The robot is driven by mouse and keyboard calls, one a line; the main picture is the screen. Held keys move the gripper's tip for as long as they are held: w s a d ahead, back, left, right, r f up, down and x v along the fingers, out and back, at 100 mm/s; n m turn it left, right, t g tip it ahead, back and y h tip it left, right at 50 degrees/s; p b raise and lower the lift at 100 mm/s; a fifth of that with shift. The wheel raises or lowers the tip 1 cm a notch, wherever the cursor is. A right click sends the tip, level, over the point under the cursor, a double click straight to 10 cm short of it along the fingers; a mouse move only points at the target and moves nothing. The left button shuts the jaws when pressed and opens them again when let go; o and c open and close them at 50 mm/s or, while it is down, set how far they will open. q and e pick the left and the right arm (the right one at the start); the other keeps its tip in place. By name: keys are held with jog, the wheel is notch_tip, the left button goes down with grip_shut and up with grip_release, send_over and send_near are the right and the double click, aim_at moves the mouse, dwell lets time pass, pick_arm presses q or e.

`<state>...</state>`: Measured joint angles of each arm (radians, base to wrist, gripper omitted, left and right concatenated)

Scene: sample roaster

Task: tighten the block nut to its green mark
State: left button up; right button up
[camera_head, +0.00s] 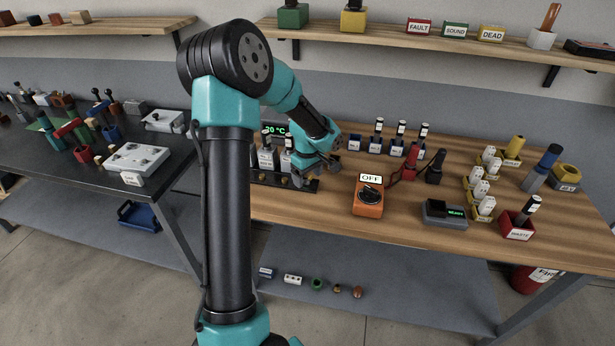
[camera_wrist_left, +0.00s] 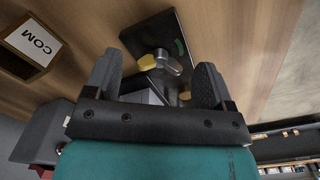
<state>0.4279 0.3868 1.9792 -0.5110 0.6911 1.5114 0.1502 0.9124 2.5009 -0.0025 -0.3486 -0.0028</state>
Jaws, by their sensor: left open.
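My left gripper (camera_head: 312,178) is open over the right end of a dark block (camera_head: 268,179) on the wooden bench. In the left wrist view its two fingers (camera_wrist_left: 157,72) stand on either side of a grey winged piece (camera_wrist_left: 168,63), which looks like the block nut. I cannot see contact between them. A green mark (camera_wrist_left: 181,47) shows as a short arc on the dark plate (camera_wrist_left: 148,34), apart from the grey piece. A brass-coloured part (camera_wrist_left: 147,62) sits beside the nut. In the head view my gripper hides the nut. My right gripper is not in view.
An orange switch box (camera_head: 368,201) reading OFF stands right of the block. Labelled vials (camera_head: 290,146) and a green 30 °C display (camera_head: 275,130) are behind it. A box labelled COM (camera_wrist_left: 28,48) is near my fingers. A red waste bin (camera_head: 517,229) stands far right.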

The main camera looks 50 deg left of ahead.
pick_arm(q)
jog(key=shift+f, duration=0.25)
jog(key=shift+c, duration=0.4)
jog(key=c, duration=0.9)
jog(key=shift+o, duration=0.2)
